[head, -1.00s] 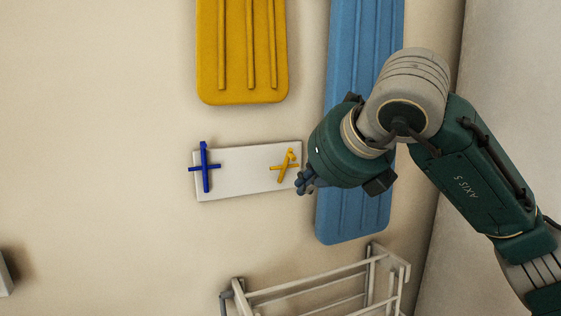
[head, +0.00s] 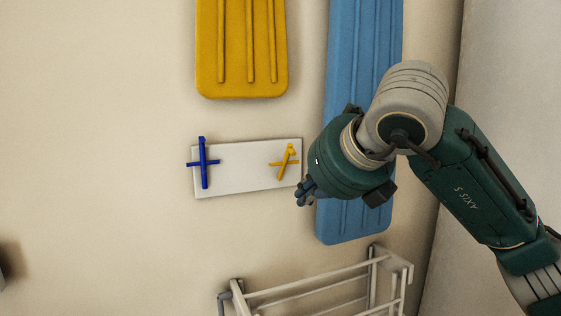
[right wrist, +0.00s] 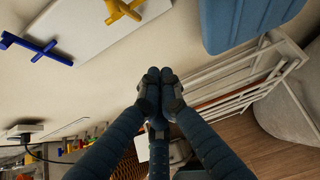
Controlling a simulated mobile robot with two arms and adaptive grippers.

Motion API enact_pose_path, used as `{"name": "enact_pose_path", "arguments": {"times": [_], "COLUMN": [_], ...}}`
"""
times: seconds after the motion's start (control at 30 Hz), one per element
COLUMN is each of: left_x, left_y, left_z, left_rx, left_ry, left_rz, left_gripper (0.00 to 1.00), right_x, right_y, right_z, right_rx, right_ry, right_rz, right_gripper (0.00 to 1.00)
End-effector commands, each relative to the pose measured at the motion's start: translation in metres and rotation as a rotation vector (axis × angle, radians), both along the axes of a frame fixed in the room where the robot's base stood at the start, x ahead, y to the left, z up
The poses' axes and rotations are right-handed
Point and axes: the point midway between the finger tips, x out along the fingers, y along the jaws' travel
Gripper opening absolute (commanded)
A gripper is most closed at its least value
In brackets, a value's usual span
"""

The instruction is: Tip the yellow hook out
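The yellow hook (head: 285,162) is a small cross-shaped piece on the right part of a white board (head: 235,180) on the wall. It leans to the right at its top. A blue hook (head: 204,163) is on the left part of the board, nearly upright. In the right wrist view, the yellow hook (right wrist: 122,9) is at the top edge, partly cut off, and the blue hook (right wrist: 38,49) is at left. My right gripper (head: 304,194) is just right of the board, apart from the yellow hook. Its fingertips (right wrist: 160,88) meet with nothing visible between them. My left gripper is out of view.
A yellow ribbed panel (head: 241,50) hangs above the board. A blue ribbed panel (head: 345,215) hangs behind my right arm. A white rack (head: 310,288) juts out below.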

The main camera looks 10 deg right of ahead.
Motion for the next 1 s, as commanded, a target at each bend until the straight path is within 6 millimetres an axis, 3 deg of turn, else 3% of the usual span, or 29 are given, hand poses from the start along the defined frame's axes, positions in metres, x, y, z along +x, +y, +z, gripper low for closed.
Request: {"name": "enact_pose_path", "arguments": {"times": [0.47, 1.0], "left_x": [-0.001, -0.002], "left_y": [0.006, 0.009], "left_z": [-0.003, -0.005], "left_rx": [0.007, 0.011], "left_ry": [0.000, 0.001], "left_rz": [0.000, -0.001], "left_gripper": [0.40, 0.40], "right_x": [-0.001, -0.038], "right_y": [0.000, -0.007], "right_z": [-0.002, 0.017], "right_rx": [0.000, 0.000], "right_ry": [-0.001, -0.002], "right_rz": [0.000, 0.000], "right_gripper": [0.00, 0.00]}}
